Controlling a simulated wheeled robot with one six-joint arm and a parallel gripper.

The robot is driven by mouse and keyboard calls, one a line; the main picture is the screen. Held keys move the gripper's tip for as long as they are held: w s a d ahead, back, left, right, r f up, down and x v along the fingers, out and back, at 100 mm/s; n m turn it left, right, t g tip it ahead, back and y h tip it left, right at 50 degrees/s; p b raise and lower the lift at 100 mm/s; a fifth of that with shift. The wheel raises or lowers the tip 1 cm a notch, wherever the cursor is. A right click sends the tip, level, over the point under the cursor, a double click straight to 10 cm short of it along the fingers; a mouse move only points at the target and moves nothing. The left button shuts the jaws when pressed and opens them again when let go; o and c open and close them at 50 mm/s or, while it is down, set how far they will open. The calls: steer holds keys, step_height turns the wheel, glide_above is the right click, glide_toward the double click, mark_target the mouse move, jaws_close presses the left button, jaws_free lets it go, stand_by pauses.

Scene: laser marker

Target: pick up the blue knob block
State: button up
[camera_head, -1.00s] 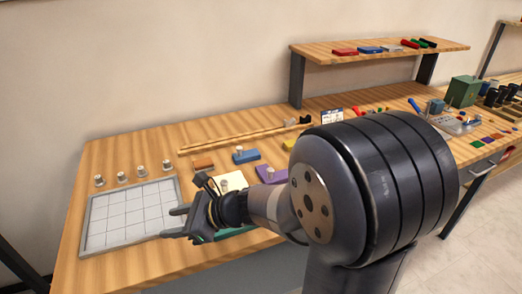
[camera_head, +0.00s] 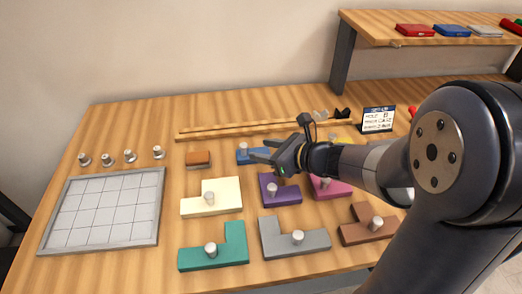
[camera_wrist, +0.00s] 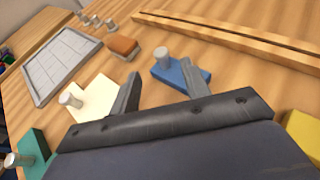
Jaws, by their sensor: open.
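The blue knob block (camera_head: 257,157) is a flat blue piece with a grey cylindrical knob near its left end. It lies on the wooden table between the orange-brown block and my gripper, and my gripper partly hides it in the head view. My gripper (camera_head: 262,157) is open and empty, its fingers pointing left above the block's front edge. In the wrist view the blue block (camera_wrist: 178,78) lies just beyond the right finger, which overlaps its near edge. The knob stands in line with the gap between the fingers (camera_wrist: 163,78). I see no contact.
Around it lie cream (camera_head: 225,192), purple (camera_head: 268,190), teal (camera_head: 235,240), grey (camera_head: 310,240), pink (camera_head: 335,190) and brown (camera_head: 362,232) knob blocks. A grey grid tray (camera_head: 105,210) is at the left. A wooden rail (camera_head: 215,132) runs behind. A shelf stands at the back right.

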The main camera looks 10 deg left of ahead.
mark_target(246, 146)
steer(key=x, duration=0.8)
steer(key=shift+w, duration=0.1)
steer(key=shift+c, duration=0.4)
jaws_close()
